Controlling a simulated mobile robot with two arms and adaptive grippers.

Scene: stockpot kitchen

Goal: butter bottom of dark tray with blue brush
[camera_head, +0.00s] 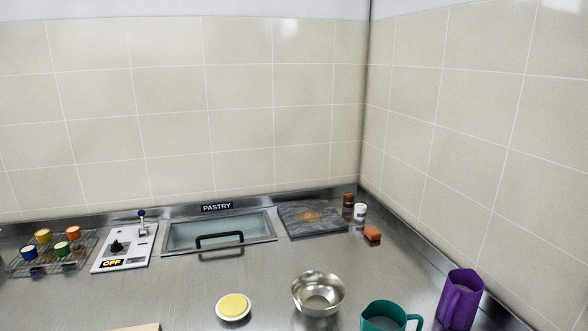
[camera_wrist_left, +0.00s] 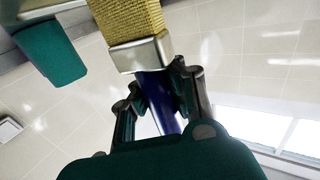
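In the left wrist view my left gripper (camera_wrist_left: 158,88) is shut on the blue handle of the brush (camera_wrist_left: 152,88). The brush has a metal ferrule and a broad block of yellow bristles pointing to the top of that view. Neither the brush nor my grippers show in the head view. A small white dish (camera_head: 220,314) with a yellow fill that looks like butter (camera_head: 234,304) stands at the front middle of the counter. I cannot make out a dark baking tray in either view. My right gripper is not identifiable.
A dark grey slab (camera_head: 296,226) with an orange-brown patch lies at the back. A metal bowl (camera_head: 304,296), a teal mug (camera_head: 383,309) and a purple pitcher (camera_head: 459,303) stand front right. A switch panel (camera_head: 136,247) and a rack of several colored cups (camera_head: 73,233) are left.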

